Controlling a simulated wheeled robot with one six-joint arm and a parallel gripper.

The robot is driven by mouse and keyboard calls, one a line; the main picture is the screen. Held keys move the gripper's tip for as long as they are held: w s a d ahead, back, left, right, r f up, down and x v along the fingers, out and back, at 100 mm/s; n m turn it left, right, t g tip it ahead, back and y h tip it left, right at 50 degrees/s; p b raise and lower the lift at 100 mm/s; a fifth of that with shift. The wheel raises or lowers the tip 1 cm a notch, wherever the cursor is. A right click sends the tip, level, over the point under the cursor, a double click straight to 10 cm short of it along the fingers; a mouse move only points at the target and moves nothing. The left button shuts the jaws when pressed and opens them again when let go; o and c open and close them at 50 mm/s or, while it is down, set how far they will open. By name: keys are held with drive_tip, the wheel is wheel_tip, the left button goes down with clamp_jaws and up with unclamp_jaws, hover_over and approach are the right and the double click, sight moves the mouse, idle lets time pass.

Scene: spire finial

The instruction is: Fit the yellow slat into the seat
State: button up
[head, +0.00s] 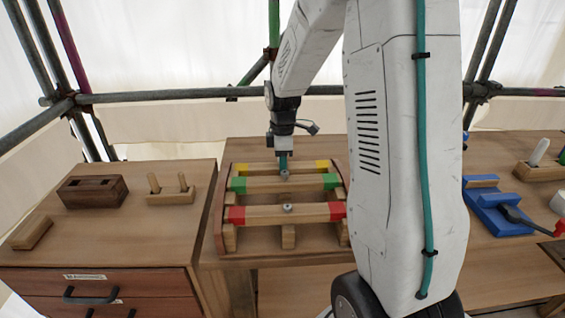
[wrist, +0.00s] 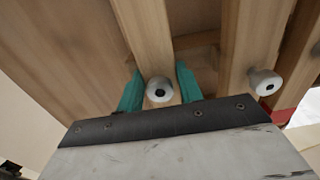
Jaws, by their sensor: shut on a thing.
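The yellow slat (head: 259,169) is a wooden bar with yellow ends, lying crosswise at the back of the wooden rack (head: 288,238). My gripper (head: 283,161) comes down from above at its middle. In the wrist view my gripper's teal fingers (wrist: 157,75) are on either side of the slat (wrist: 146,30) and its round grey knob (wrist: 159,89); they are shut on it. The slat looks about level, between the rack's curved sides. I cannot tell whether it touches the rack or sits in its seat, as the contact is hidden.
A green-ended slat (head: 260,185) lies just in front of the yellow one, and a red-ended slat (head: 265,215) nearer still; both have knobs. A dark slotted block (head: 92,191) and a two-peg block (head: 170,196) stand left. Blue parts (head: 497,210) lie right.

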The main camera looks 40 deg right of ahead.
drive_tip(key=o, duration=1.1)
wheel_tip(320, 180, up, 11)
drive_tip(key=shift+r, duration=0.1)
drive_tip(key=s+a+r+m, duration=0.5)
drive_tip(key=s+a+r, duration=0.2)
drive_tip(key=s+a, duration=0.5)
drive_tip(key=s+a+m, duration=0.1)
drive_tip(key=s+m, duration=0.1)
drive_tip(key=s, duration=0.3)
drive_tip(key=s+a+f+m, duration=0.1)
drive_tip(key=s+a+m, duration=0.1)
drive_tip(key=s, duration=0.3)
drive_tip(key=s+a+f+m+t, duration=0.1)
drive_tip(key=s+m, duration=0.1)
drive_tip(key=s, duration=0.3)
drive_tip(key=shift+s+a, duration=0.2)
drive_tip(key=shift+a, duration=0.2)
